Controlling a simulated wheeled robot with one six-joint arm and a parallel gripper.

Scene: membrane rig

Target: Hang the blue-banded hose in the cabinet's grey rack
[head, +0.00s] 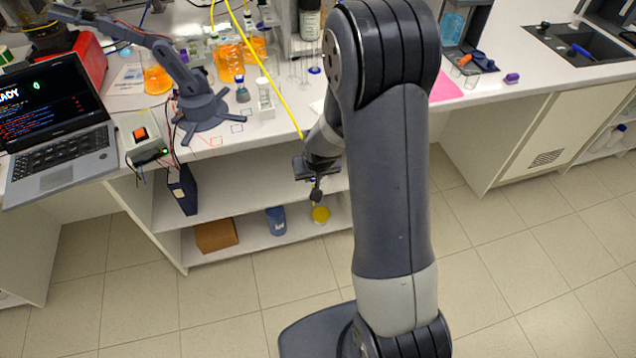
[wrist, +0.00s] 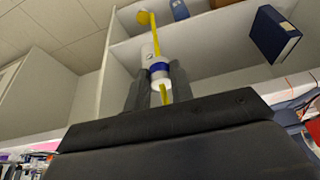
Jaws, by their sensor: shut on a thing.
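My gripper (head: 316,188) reaches down in front of the open white cabinet (head: 245,184) under the bench. In the wrist view, its two dark fingers (wrist: 160,84) are shut on a white hose end with a blue band (wrist: 159,68). Yellow tubing (wrist: 163,94) shows at that end between the fingers. In the head view, a yellow hose (head: 268,75) runs from the bench top down toward my wrist. The held end is too small to make out there. I cannot pick out the grey rack in either view; my arm covers the cabinet's right part.
The cabinet shelves hold a dark blue binder (head: 184,190), a brown box (head: 216,235), a blue cup (head: 276,220) and a yellow round thing (head: 320,214). Flasks, a small grey arm (head: 196,100) and a laptop (head: 58,122) crowd the bench above. The tiled floor in front is clear.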

